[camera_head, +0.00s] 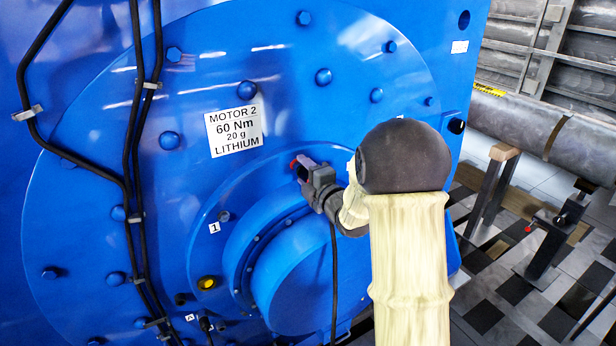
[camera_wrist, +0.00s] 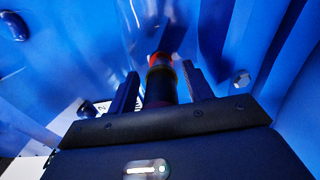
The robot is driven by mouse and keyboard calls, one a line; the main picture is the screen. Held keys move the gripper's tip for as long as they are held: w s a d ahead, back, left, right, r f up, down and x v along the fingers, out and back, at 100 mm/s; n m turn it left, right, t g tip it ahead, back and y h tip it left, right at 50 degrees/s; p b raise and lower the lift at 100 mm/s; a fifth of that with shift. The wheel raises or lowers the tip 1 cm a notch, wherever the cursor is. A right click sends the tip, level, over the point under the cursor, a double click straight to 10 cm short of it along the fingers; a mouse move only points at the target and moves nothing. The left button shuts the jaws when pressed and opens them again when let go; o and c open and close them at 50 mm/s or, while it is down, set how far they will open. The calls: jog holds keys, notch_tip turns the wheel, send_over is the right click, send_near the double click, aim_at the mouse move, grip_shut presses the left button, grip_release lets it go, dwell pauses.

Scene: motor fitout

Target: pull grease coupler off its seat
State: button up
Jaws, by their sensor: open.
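The grease coupler (camera_wrist: 160,82) appears to be the dark cylinder with a yellowish band and a red-orange end in the wrist view. It stands between the two fingers of my gripper (camera_wrist: 161,71), with visible gaps at the sides. In the head view a small red end (camera_head: 294,165) shows at the jaws of my gripper (camera_head: 305,170), close to the blue motor face (camera_head: 285,110). My gripper is open around the coupler and not clamped on it. The gripper and arm hide most of the coupler and its seat in the head view.
A round blue hub (camera_head: 290,285) bulges out below my gripper. A black cable (camera_head: 333,290) hangs beneath it. A yellow cap (camera_head: 207,283) sits lower left, and black hoses (camera_head: 134,110) run down the left. Metal stands (camera_head: 545,240) are on the floor at right.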

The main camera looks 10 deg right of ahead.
jog(key=shift+w+a+r+b, duration=0.1)
jog(key=shift+a+r+b, duration=0.15)
jog(key=shift+b, duration=0.3)
jog(key=shift+c, duration=0.2)
grip_shut()
jog(key=shift+s+d+f+b, duration=0.2)
jog(key=shift+f+b, duration=0.1)
jog(key=shift+b, duration=0.1)
jog(key=shift+b+v, duration=1.05)
jog(key=shift+v, duration=1.5)
jog(key=shift+f+b, duration=0.2)
jog(key=shift+b, duration=0.2)
jog(key=shift+s+r, duration=0.1)
jog(key=shift+r, duration=0.05)
